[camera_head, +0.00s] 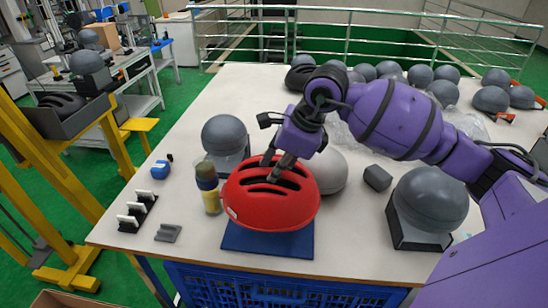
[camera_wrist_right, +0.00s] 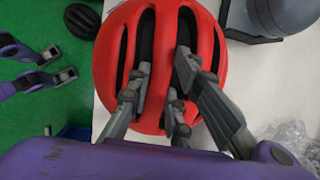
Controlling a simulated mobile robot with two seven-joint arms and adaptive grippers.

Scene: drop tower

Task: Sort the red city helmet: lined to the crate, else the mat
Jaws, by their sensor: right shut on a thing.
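The red helmet (camera_head: 270,196), with long dark vents, is near the table's front edge, dome up. It fills the middle of the right wrist view (camera_wrist_right: 115,60). My right gripper (camera_head: 278,172) is shut on it from above, with its grey fingers at the vents (camera_wrist_right: 165,90). The helmet overlaps the blue mat (camera_head: 265,241); I cannot tell whether it touches it. The helmet's inside is hidden, so no lining shows. A blue crate (camera_head: 275,290) is below the table's front edge.

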